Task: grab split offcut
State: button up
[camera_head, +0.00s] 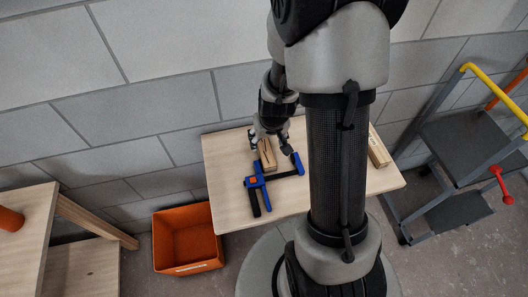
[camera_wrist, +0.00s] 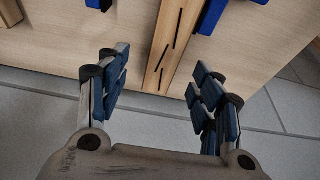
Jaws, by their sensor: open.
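The split offcut (camera_head: 267,157) is a short pale wooden piece with dark cracks, lying on the small wooden table. In the wrist view the offcut (camera_wrist: 171,38) shows black split lines along its top, and its near end lies between my fingers. My gripper (camera_head: 269,140) is open above the far end of the offcut. In the wrist view my gripper (camera_wrist: 163,72) has one finger pad on each side of the offcut, with a gap to each side. Whether the fingertips are down at the offcut's height I cannot tell.
A blue and black clamp (camera_head: 257,183) lies close in front of the offcut. Another wooden piece (camera_head: 378,150) lies at the table's right. The table (camera_head: 225,165) stands near a grey block wall. An orange bin (camera_head: 188,240) is on the floor; a step ladder (camera_head: 460,150) stands right.

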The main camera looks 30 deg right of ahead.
aim_at(265, 147)
jog(key=b+x, duration=0.1)
jog(key=x, duration=0.1)
jog(key=b+x, duration=0.2)
jog(key=x, duration=0.1)
jog(key=shift+s+a+f+b, duration=0.15)
jog(key=shift+a+f+b, duration=0.2)
jog(key=shift+f, duration=0.05)
jog(key=shift+r, duration=0.1)
jog(key=shift+c, duration=0.5)
jog(key=c, duration=1.1)
